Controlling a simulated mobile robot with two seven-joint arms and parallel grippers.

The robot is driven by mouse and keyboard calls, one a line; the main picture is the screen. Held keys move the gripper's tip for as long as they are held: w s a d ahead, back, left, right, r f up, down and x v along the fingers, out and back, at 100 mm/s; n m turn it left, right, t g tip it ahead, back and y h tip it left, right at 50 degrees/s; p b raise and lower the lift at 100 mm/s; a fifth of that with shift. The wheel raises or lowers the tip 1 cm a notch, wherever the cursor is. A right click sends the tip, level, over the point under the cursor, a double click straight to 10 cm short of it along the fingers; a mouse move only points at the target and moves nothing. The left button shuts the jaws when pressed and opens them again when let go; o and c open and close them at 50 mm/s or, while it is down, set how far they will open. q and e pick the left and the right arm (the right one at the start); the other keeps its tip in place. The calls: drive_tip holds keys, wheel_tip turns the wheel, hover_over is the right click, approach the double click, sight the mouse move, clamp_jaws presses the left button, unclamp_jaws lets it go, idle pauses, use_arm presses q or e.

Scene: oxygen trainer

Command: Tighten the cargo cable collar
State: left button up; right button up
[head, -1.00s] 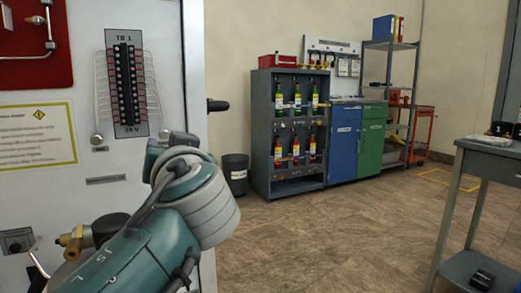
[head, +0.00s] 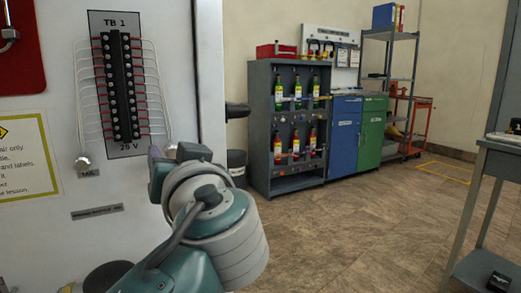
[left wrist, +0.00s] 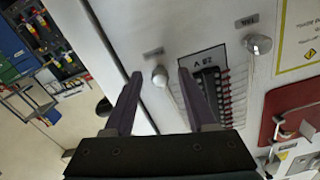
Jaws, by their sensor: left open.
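The terminal block (head: 123,85), marked TB 1 and 28 V, is on the white panel (head: 30,240), with wires fanning down both sides to silver collars. One collar (head: 82,163) shows at lower left of the block; it is also in the left wrist view (left wrist: 257,44). The other collar (left wrist: 160,76) appears between my left fingertips in the left wrist view, apparently beyond them; my arm mostly hides it in the head view. The small labels are unreadable, so I cannot tell which is cargo. My left gripper (left wrist: 160,90) is open and empty. My right gripper is out of view.
The red board (head: 22,50) and a yellow-bordered notice (head: 30,155) are left of the block. A dark handle (head: 238,110) sticks out past the panel's right edge. A grey bottle rack (head: 258,130) and a grey table (head: 503,146) stand beyond open floor.

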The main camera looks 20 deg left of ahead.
use_arm(q)
drive_tip(key=shift+c, duration=0.4)
clamp_jaws()
